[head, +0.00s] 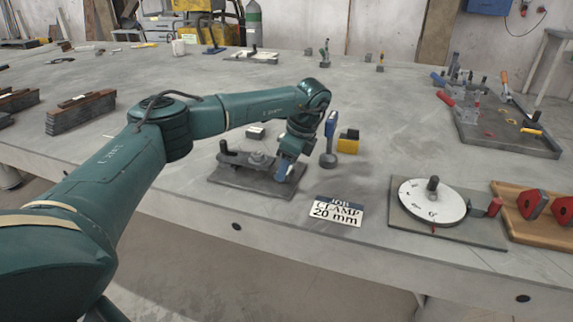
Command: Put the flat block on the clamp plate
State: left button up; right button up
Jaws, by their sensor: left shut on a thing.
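The clamp plate (228,179) is a dark flat plate near the table's front edge, with a dark strap clamp (240,159) lying across its left and middle part. My left gripper (284,172) points down over the right end of the plate. It is shut on a small dark piece, apparently the flat block, which is mostly hidden by the fingers. I cannot tell whether the piece touches the plate. My right gripper is not in view.
A job card (336,211) reading "CLAMP 20 mm" lies right of the plate. A round dial (431,206) sits to the right.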

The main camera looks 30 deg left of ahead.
pick_arm(q)
jog(key=o, duration=1.2)
jog(key=p+v, duration=0.1)
jog(key=v, duration=1.1)
jog(key=shift+r, duration=0.1)
jog(key=shift+a, duration=0.1)
